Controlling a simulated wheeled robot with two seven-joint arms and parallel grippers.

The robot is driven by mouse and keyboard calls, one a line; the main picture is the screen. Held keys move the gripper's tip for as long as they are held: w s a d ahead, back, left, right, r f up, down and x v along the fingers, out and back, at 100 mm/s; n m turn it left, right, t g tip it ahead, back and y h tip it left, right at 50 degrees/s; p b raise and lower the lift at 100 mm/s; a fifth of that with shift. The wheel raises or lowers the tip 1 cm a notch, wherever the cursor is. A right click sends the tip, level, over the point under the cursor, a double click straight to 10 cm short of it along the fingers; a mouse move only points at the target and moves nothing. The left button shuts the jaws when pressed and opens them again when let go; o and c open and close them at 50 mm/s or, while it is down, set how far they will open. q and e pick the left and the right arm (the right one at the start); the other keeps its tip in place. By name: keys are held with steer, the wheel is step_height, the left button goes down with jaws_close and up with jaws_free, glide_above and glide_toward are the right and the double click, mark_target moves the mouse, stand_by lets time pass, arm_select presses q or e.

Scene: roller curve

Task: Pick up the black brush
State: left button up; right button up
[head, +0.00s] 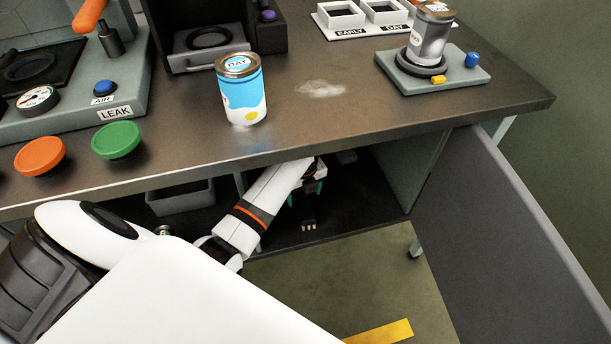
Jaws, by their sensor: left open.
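A small dark piece with pale tips, which looks like the black brush (308,223), lies on the dark lower shelf inside the cabinet under the bench. My left arm reaches in from the left below the bench top. My left gripper (306,194) is in the cabinet opening, open, with teal parts showing on its two sides. It is just behind and above the pale-tipped end. Its upper part is hidden by the bench edge, and I cannot tell whether it touches the brush. My right gripper is not in view.
The bench edge (400,134) hangs over my left arm. An open grey door (510,240) stands at the right. A grey bin (183,203) is on the shelf. A blue-and-white can (241,92), a green button (117,139) and a fixture with a can (433,70) are on top.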

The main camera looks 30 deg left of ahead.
arm_select(q)
steer(key=w+a+m, duration=0.1)
steer(key=w+m, duration=0.1)
steer(key=b, duration=0.2)
glide_above(305, 206)
steer(key=shift+m, duration=0.4)
step_height(305, 206, down, 5)
steer(key=shift+w+f, duration=0.1)
step_height(305, 206, down, 5)
steer(key=shift+f+b, duration=0.2)
steer(key=shift+b, duration=0.75)
steer(key=shift+f, duration=0.2)
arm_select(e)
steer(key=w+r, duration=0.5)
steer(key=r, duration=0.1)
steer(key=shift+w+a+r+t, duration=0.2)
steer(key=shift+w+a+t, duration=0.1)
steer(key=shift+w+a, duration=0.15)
arm_select(q)
steer(key=c, duration=1.1)
